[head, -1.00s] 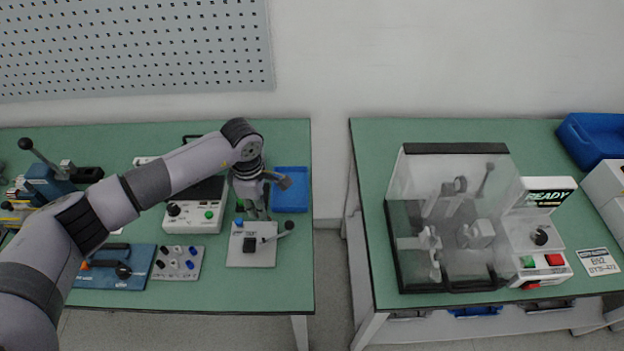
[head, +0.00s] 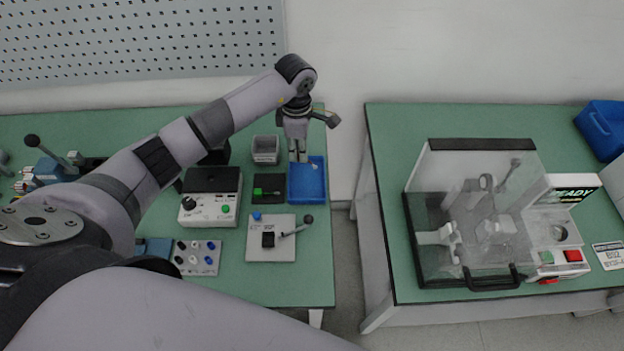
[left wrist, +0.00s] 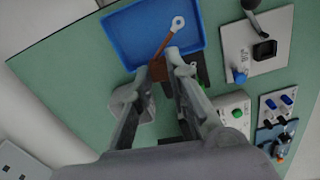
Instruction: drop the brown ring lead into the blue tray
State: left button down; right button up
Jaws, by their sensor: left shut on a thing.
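The brown ring lead (left wrist: 163,44) shows in the left wrist view, with a pale ring end pointing away over the tray. My left gripper (left wrist: 157,65) is shut on its near end. In the head view the left gripper (head: 298,158) points down over the back of the blue tray (head: 308,197); the lead is too small to make out there. The tray also shows in the left wrist view (left wrist: 123,34), and its inside looks empty apart from the lead in front of it. I cannot tell whether the lead touches the tray floor. My right gripper is not in view.
A grey bin (head: 265,158) stands left of the gripper. A dark pad with a green part (head: 268,188) lies left of the tray. A lever fixture (head: 270,250) stands in front. The table edge is close on the tray's right.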

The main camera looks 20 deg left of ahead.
pick_arm(q)
notch_tip(320, 180, down, 3)
jog(key=shift+a+f+b, duration=0.1)
jog(key=shift+f+b, duration=0.1)
jog(key=shift+b, duration=0.45)
jog(key=c, duration=1.9)
grip_release()
jog(key=o, duration=0.4)
jog(key=shift+o, duration=0.2)
jog(key=shift+r, duration=0.2)
notch_tip(320, 180, up, 12)
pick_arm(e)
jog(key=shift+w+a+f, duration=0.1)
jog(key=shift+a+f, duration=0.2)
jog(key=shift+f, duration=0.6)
pick_arm(q)
jog(key=shift+f, duration=0.2)
